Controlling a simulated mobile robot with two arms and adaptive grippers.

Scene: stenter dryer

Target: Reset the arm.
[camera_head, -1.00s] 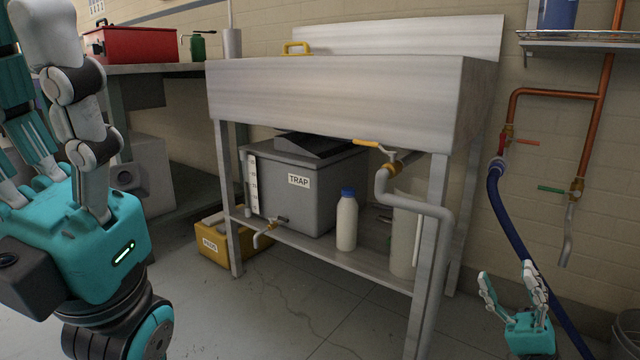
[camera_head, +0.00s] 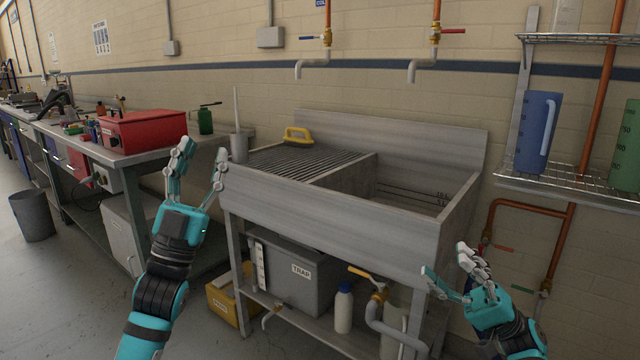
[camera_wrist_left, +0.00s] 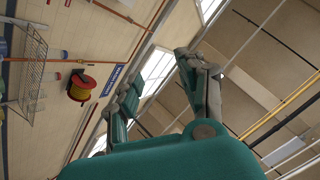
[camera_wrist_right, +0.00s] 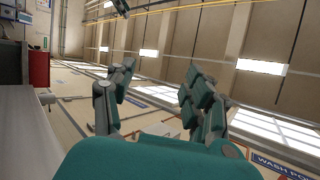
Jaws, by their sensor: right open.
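My left gripper (camera_head: 200,168) points upward in front of the left end of the steel sink (camera_head: 330,212) in the head view. Its fingers are spread with nothing between them. They also stand apart in the left wrist view (camera_wrist_left: 165,85), against wall and ceiling. My right gripper (camera_head: 450,265) points up and left in front of the sink's right end. It is open and empty. Its spread fingers show in the right wrist view (camera_wrist_right: 150,95) with ceiling behind. I cannot tell whether either gripper touches the sink.
A workbench with a red toolbox (camera_head: 143,130) runs off to the left. A grey trap box (camera_head: 290,275) and a white bottle (camera_head: 344,308) stand under the sink. A wire shelf (camera_head: 570,187) with a blue jug (camera_head: 537,130) hangs at right. Open floor lies at left.

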